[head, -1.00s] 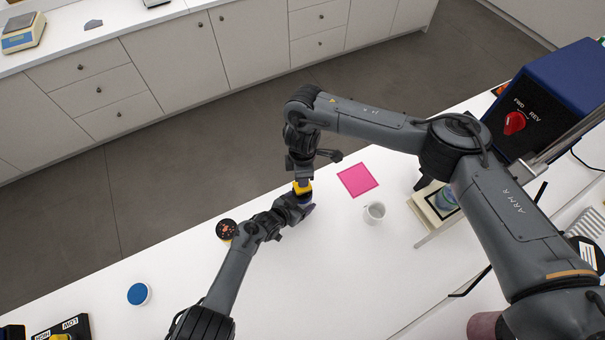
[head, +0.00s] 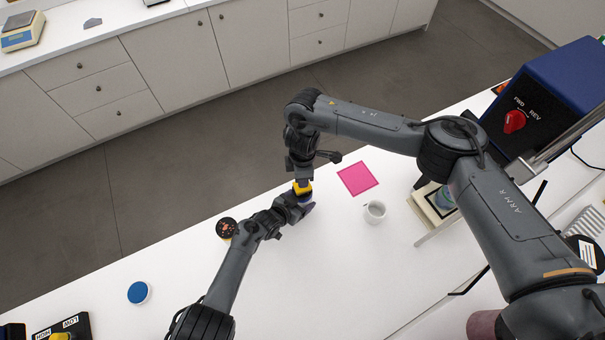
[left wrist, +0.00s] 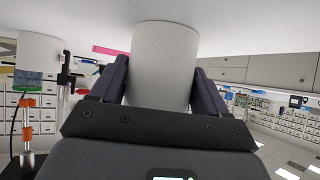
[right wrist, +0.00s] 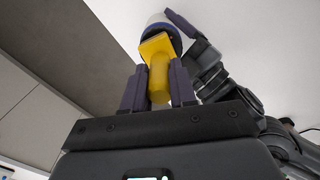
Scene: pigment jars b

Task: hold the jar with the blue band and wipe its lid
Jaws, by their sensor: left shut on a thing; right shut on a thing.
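My left gripper (head: 304,208) is shut on a white jar (left wrist: 165,62), which shows as a plain pale cylinder between its fingers in the left wrist view. In the right wrist view a dark blue band (right wrist: 177,42) shows on the jar, beside the yellow wiper. My right gripper (head: 303,181) is shut on the handle of the yellow wiper (right wrist: 158,76), above the left one. The wiper's wide head overlaps the jar's end; I cannot tell whether it touches. In the head view the yellow wiper (head: 302,188) and the left gripper hide most of the jar.
A black-topped jar with orange marks (head: 226,228) stands left of the left forearm. A blue-topped round container (head: 138,292) is farther left. A blue machine (head: 550,90) stands far right.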

